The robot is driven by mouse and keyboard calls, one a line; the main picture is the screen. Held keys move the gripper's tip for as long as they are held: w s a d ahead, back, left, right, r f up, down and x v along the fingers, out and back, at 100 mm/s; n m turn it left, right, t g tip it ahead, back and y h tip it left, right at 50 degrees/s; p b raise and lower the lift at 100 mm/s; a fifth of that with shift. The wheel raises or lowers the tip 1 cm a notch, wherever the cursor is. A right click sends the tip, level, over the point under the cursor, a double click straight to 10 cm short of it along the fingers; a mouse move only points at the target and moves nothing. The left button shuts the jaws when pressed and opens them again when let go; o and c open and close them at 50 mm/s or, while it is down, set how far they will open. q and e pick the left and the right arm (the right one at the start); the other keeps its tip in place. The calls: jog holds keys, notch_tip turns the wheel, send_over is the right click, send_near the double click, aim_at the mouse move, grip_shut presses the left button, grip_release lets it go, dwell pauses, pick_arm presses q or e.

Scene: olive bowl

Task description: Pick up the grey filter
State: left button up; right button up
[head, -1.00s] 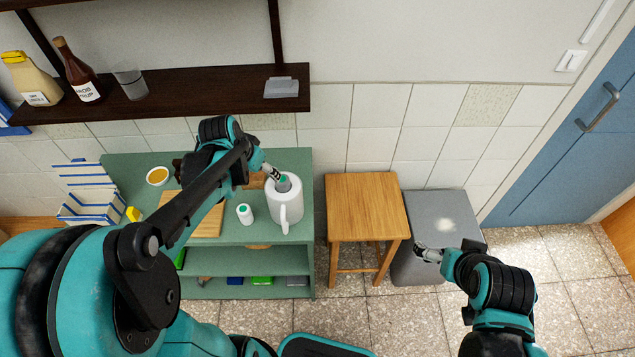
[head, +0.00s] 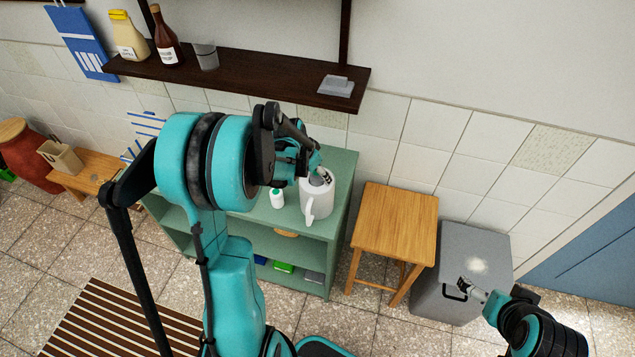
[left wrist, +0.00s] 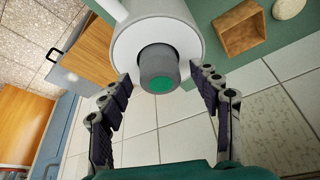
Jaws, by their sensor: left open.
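The grey filter (left wrist: 158,62) is a grey cylinder with a green end, standing in the mouth of a white pitcher (left wrist: 126,47). In the head view the filter (head: 319,180) shows small at the top of the pitcher (head: 316,203), which stands on the green cart. My left gripper (left wrist: 161,78) is open, with one finger on each side of the filter and visible gaps between. In the head view my left gripper (head: 324,173) is at the pitcher's top. My right gripper (head: 470,288) is over the grey bin, small; its jaw state is unclear.
A dark shelf (head: 250,79) with bottles, a glass and a grey object (head: 336,86) hangs above. A wooden stool (head: 395,220) and a grey bin (head: 462,250) stand to the right.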

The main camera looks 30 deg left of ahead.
pick_arm(q)
jog(key=shift+w+a+f, duration=0.1)
jog(key=shift+w+f, duration=0.05)
jog(key=shift+f, duration=0.2)
jog(key=shift+c, duration=1.3)
jog(key=c, duration=1)
jog(key=shift+c, duration=0.2)
jog(key=shift+r, duration=0.1)
